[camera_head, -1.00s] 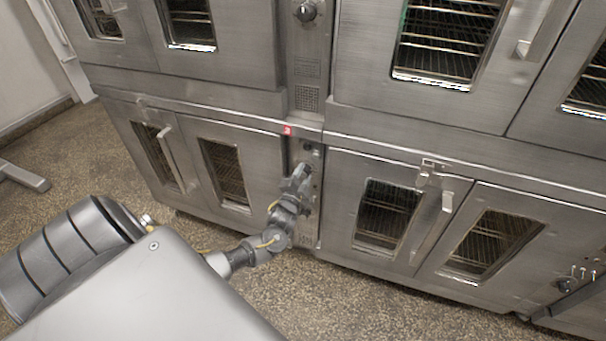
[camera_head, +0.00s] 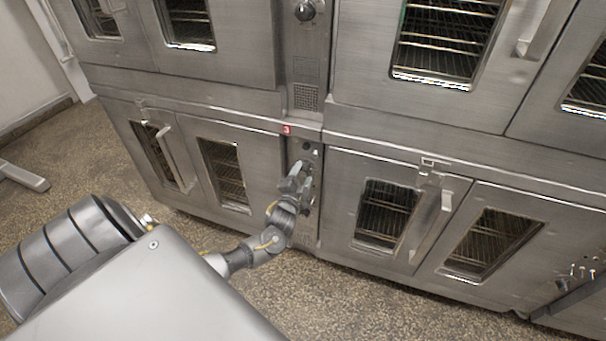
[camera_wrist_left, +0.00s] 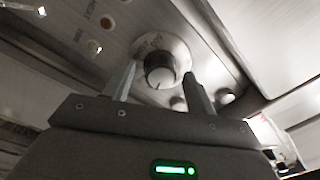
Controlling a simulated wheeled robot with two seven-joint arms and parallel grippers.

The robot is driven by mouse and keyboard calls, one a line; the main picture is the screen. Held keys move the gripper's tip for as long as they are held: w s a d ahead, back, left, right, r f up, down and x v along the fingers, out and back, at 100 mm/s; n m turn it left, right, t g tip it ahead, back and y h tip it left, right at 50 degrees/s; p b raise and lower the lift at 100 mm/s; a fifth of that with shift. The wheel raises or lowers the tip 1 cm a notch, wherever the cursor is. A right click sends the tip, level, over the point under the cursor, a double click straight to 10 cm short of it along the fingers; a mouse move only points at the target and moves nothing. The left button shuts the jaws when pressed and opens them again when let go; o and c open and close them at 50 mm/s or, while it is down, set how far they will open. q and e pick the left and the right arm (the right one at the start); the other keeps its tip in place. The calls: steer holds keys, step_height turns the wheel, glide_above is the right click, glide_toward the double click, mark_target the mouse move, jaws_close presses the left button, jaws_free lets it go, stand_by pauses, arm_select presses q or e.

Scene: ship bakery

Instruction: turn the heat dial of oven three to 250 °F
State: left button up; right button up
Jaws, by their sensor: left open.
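Oven three is the lower left oven, marked by a red label with a 3 (camera_head: 287,130). Its narrow control panel (camera_head: 308,228) stands right of its doors. My left gripper (camera_head: 300,178) is in front of this panel and hides part of it. The scale figures are too blurred to read. My right gripper is not in view.
Another oven's knob (camera_head: 304,11) sits on the panel above. The oven door on the right has a protruding handle (camera_head: 432,222). A smaller knob (camera_wrist_left: 224,97) is right of the fingers in the wrist view. Speckled floor (camera_head: 330,300) lies clear in front.

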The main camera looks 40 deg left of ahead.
arm_select(q)
steer(key=v, duration=1)
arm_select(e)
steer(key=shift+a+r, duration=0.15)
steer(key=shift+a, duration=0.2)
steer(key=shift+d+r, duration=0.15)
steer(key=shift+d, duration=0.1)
